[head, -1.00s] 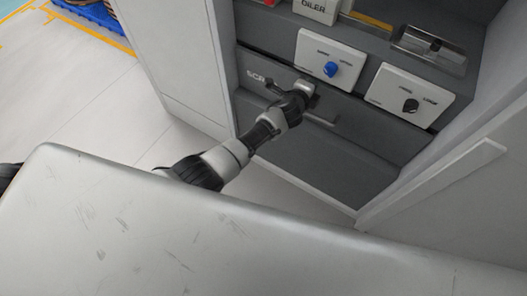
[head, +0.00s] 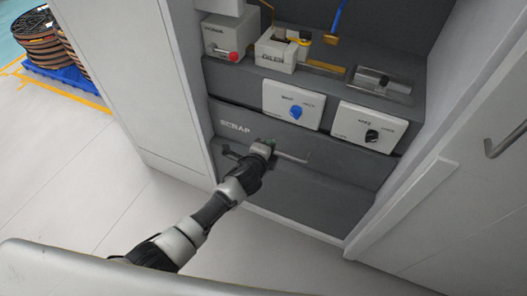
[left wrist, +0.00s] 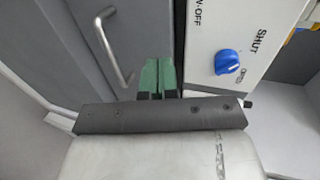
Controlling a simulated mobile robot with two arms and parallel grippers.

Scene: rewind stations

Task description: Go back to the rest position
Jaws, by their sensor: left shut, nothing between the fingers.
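My left arm reaches in from the lower left in the head view. Its gripper (head: 268,146) is in front of the grey drawer marked SCRAP (head: 235,125), close to the drawer's bar handle (head: 292,158). In the left wrist view the two green fingers of the left gripper (left wrist: 157,76) are together with nothing between them. The bar handle also shows there (left wrist: 113,48), to the left of and apart from the fingers. My right gripper is in neither view.
Above the drawer are white panels with a blue knob (head: 295,112) and a black knob (head: 371,136). An oiler box (head: 276,57) stands on the shelf. Cabinet walls flank the bay. Brown reels (head: 40,42) sit on a blue pallet at upper left; pale floor is clear there.

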